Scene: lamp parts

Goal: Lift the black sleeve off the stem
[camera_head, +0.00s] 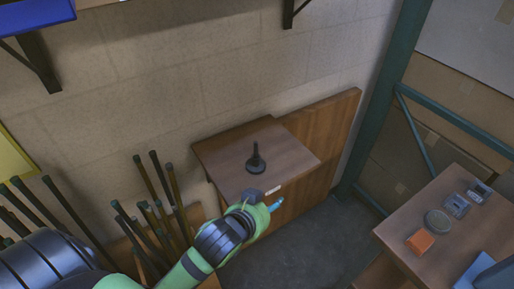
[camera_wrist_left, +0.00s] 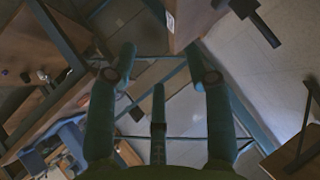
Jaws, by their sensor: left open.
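A black stem on a round black base (camera_head: 256,165) stands upright on the small wooden table (camera_head: 225,165). The stem's upper part (camera_head: 255,150) looks thicker, but I cannot tell sleeve from stem at this size. A black rod with a wider end, which looks like the same piece, shows at the top of the left wrist view (camera_wrist_left: 262,28). My left gripper (camera_head: 275,204) is in front of the table's front edge, apart from the stem. In the left wrist view its fingers (camera_wrist_left: 160,62) are spread with nothing between them. My right gripper is not in view.
Several dark rods (camera_head: 150,215) stand at the left of the table. A wooden panel (camera_head: 335,130) and the wall are behind it. At the right, another table (camera_head: 400,235) holds an orange block (camera_head: 420,241), a round dish (camera_head: 437,221) and small grey items.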

